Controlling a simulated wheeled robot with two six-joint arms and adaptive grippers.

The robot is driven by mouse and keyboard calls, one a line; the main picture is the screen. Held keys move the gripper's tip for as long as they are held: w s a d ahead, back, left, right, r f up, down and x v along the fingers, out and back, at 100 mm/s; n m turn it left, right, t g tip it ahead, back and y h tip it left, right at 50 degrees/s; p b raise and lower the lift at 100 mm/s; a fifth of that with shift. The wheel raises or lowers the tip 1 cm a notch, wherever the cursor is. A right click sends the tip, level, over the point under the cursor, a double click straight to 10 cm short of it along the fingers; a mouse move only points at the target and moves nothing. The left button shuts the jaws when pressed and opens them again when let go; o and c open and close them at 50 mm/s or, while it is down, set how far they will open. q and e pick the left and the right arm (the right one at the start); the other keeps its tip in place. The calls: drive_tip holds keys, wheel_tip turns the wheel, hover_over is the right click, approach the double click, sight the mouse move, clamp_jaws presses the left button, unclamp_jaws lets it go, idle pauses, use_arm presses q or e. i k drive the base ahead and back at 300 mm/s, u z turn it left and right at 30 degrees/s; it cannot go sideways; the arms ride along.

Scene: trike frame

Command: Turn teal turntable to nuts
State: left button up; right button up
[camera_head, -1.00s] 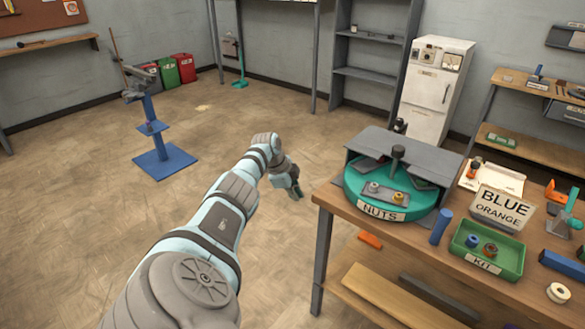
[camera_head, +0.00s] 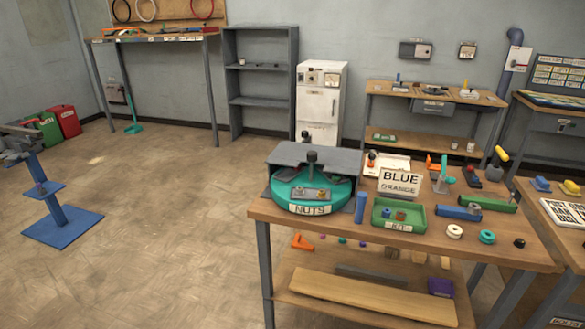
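The teal turntable (camera_head: 285,191) sits at the left end of the wooden workbench, partly under a grey cover (camera_head: 322,157). A white NUTS label (camera_head: 310,209) is on its front rim, facing me. A dark upright knob (camera_head: 312,160) stands at its middle. Small nuts or fittings lie in the open front section; the back sections are hidden by the cover. Neither of my grippers shows in the present view.
Right of the turntable stand a blue cylinder (camera_head: 361,206), a green KIT tray (camera_head: 408,226) and a BLUE ORANGE sign (camera_head: 400,183). The wooden workbench (camera_head: 500,250) has a lower shelf with a plank. Floor left of it is clear up to a blue stand (camera_head: 62,225).

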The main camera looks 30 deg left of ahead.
sight(284, 182)
drive_tip(key=u, duration=0.5)
drive_tip(key=i, duration=0.95)
drive_tip(key=z, duration=0.6)
